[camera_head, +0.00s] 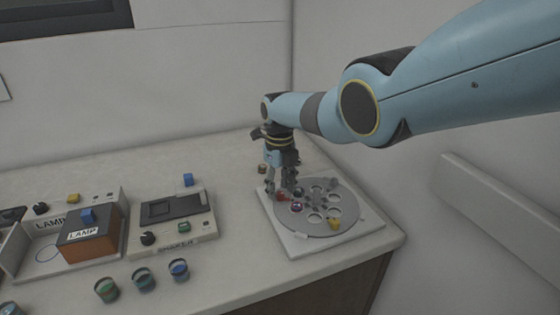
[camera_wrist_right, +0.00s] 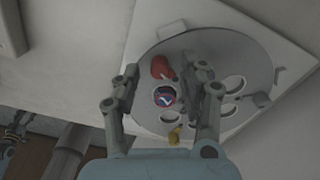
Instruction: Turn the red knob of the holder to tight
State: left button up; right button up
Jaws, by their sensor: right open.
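The holder is a grey round disc (camera_head: 349,206) with several round holes on a white square base (camera_head: 301,246); the disc also shows in the right wrist view (camera_wrist_right: 143,117). The red knob (camera_head: 281,197) is at the disc's left side, and in the right wrist view the red knob (camera_wrist_right: 161,67) shows near the disc's far edge. My right gripper (camera_head: 281,188) points down over the knob; in the right wrist view its open fingers (camera_wrist_right: 160,68) lie on either side of the knob. I cannot tell whether they touch it.
A dark round item with a white mark (camera_wrist_right: 164,97) sits in a hole beside the knob. Left stand a grey device (camera_head: 203,226), an orange-brown lamp box (camera_head: 90,244) and several jars (camera_head: 144,280). A wall is close on the right.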

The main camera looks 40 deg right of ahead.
aim_at(280, 193)
notch_tip(280, 193, up, 11)
dwell(0.4)
jog(key=shift+s+f, duration=0.1)
